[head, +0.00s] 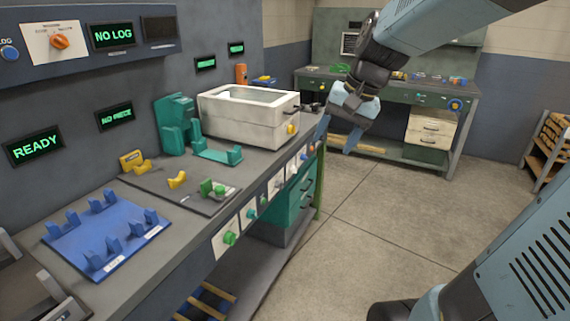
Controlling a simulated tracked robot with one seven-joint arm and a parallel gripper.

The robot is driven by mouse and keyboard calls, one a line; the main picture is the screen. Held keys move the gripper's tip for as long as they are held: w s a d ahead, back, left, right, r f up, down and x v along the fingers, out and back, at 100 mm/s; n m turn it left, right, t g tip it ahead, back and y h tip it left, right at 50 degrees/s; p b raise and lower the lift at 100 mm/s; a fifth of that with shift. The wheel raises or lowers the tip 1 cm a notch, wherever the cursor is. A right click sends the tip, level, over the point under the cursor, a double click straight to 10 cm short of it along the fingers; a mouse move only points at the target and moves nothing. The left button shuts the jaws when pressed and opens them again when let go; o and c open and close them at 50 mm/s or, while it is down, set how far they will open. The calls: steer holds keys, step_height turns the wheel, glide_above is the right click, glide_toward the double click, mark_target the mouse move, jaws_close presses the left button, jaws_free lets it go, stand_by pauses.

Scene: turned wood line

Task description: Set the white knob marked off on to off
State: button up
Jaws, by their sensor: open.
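A row of control plates with small knobs runs along the front edge of the bench. A pale plate (276,184) in the middle of the row seems to carry a whitish knob, but it is too small to tell its position or read its off and on marks. My gripper (336,144) hangs in the air to the right of the far end of this row, pointing down. Its two fingers are apart and nothing is between them. It appears clear of the knobs.
A white box (248,116), a green machine (176,123) and a blue fixture plate (107,236) stand on the bench (172,225). Green drawers (290,205) sit below. A second bench (400,87) stands behind. The floor (385,215) at centre right is clear.

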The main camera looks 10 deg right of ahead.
steer(key=w+d+f+m+y, duration=0.1)
steer(key=w+f+m+y, duration=0.55)
steer(key=w, duration=0.85)
steer(key=w+d+f+m+y, duration=0.15)
steer(key=w+f+m, duration=0.25)
steer(key=w+f, duration=0.75)
steer(key=w+d+f+m+t+y, duration=0.1)
steer(key=w+d+f+m, duration=0.1)
steer(key=w+f+m, duration=0.3)
steer(key=w+d+f+m+t+y, duration=0.1)
steer(key=w+d+f+y, duration=0.15)
steer(key=w, duration=0.35)
steer(key=m+t, duration=0.6)
steer(key=m, duration=0.1)
glide_toward(294, 169)
steer(key=w+x, duration=0.1)
steer(key=x, duration=0.7)
steer(key=shift+d+f, duration=0.2)
steer(key=shift+f, duration=0.05)
steer(key=shift+n, duration=0.25)
steer(key=shift+c, duration=0.4)
